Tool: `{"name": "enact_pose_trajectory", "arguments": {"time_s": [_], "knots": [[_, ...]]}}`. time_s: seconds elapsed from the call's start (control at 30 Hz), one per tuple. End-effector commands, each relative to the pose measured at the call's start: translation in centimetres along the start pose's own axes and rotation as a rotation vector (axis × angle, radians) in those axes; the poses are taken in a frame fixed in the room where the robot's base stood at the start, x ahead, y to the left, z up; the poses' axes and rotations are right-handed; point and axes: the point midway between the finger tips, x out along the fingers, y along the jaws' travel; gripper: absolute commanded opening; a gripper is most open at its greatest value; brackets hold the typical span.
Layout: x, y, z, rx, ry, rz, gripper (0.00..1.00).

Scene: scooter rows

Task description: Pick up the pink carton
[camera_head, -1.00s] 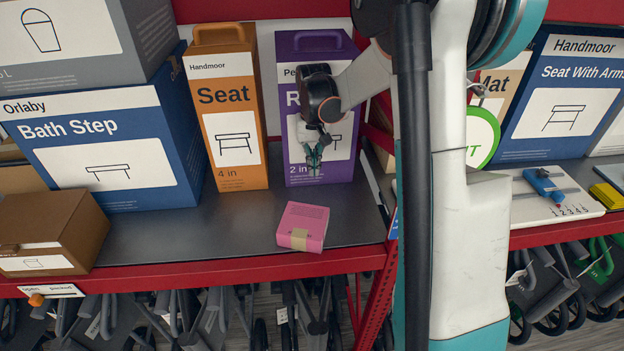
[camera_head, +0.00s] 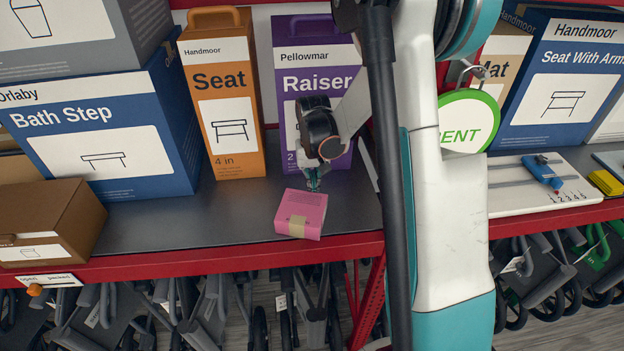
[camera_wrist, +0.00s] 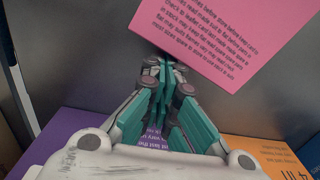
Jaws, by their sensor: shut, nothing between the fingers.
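The pink carton (camera_head: 301,212) lies on the dark shelf near its front edge in the head view, with a tan label on its front. My gripper (camera_head: 313,184) hangs just behind the carton's far edge, in front of the purple box. In the wrist view the carton's printed pink face (camera_wrist: 215,35) fills the upper middle and right. My gripper also shows there (camera_wrist: 164,75), its teal fingers together and empty, with the tips near the carton's lower edge. Whether the fingertips touch the carton I cannot tell.
A purple Raiser box (camera_head: 311,65) and an orange Seat box (camera_head: 222,95) stand behind the carton. A blue Bath Step box (camera_head: 110,130) and a brown box (camera_head: 50,220) are at left. The red shelf edge (camera_head: 200,262) runs in front. Bare shelf lies left of the carton.

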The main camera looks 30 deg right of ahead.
Motion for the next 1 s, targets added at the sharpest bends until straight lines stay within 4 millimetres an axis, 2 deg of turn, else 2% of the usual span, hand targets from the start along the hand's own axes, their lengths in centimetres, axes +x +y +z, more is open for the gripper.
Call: {"name": "enact_pose_trajectory", "arguments": {"time_s": [0.37, 0.7, 0.83, 1.0], "knots": [[0.0, 0.0, 0.4, 0.0, 0.0, 0.0, 0.0], [0.1, -0.1, 6.3, -0.001, 0.0, 0.0, 0.0], [0.0, 0.0, 7.6, 0.0, 0.0, 0.0, 0.0], [0.0, 0.0, 7.8, 0.0, 0.0, 0.0, 0.0]]}}
